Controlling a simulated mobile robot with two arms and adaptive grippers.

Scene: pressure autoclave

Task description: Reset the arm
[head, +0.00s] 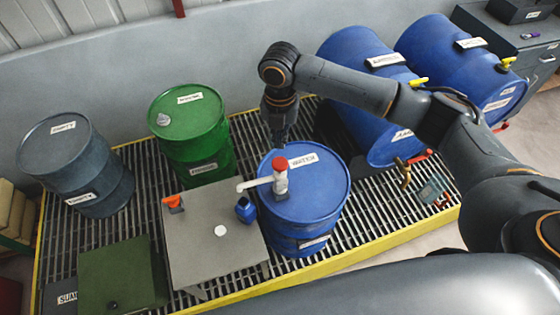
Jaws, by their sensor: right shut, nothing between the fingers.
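My right arm comes in from the right and bends down over the blue water drum (325,205). My right gripper (279,143) points downward, shut and empty, just behind the drum's pump with its red cap (280,164). I cannot tell whether the gripper touches the pump. The pump's pale spout (254,183) points left over a small blue container (245,209) on a grey stand (190,262). My left gripper is not in view.
A green drum (185,125) and a dark grey drum (85,180) stand on the yellow-edged grating (145,190). Two blue drums (365,60) (450,45) lie on their sides at the back right. An orange item (174,202) sits on the stand. A green lid (120,275) is at the front left.

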